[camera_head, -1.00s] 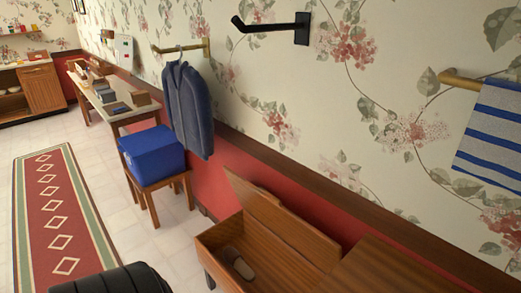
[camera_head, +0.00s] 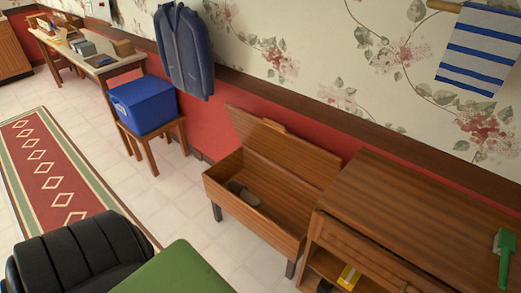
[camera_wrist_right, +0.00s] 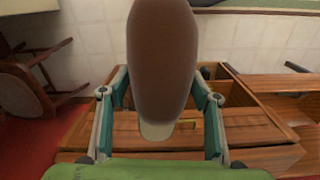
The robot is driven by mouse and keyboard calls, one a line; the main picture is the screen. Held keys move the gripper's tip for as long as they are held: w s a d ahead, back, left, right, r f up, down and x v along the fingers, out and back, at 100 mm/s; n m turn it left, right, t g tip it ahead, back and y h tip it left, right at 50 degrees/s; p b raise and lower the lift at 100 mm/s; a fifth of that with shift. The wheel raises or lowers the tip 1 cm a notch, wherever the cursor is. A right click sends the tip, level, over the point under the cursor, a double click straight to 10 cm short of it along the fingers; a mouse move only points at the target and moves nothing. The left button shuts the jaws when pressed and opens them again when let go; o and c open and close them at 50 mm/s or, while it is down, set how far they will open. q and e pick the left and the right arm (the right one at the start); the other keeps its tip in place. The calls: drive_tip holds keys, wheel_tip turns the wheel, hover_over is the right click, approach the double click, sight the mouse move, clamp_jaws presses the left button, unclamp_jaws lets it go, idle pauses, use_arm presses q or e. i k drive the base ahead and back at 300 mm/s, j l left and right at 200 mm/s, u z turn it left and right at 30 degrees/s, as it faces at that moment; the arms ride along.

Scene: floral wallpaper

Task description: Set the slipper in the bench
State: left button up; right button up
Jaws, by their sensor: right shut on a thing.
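The wooden bench (camera_head: 255,218) stands against the red lower wall in the head view with its lid (camera_head: 280,150) tilted up open. One greyish-brown slipper (camera_head: 243,192) lies inside at its left end. In the right wrist view my right gripper (camera_wrist_right: 163,95) is shut on a slipper (camera_wrist_right: 160,60) with a brown sole and a pale tip. The held slipper hangs lengthwise between the fingers, with the wooden bench (camera_wrist_right: 120,125) behind it. It hides part of the bench. Neither gripper shows in the head view.
A wooden cabinet (camera_head: 400,205) stands right of the bench, with a green-handled brush (camera_head: 503,255) on top. A blue box (camera_head: 145,105) sits on a stool to the left.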

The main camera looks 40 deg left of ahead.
sight(280, 220)
drive_tip(key=i+j+z, duration=0.25)
drive_tip(key=j, duration=1.9)
drive_tip(key=j+z, duration=0.25)
drive_tip(key=j, duration=1.85)
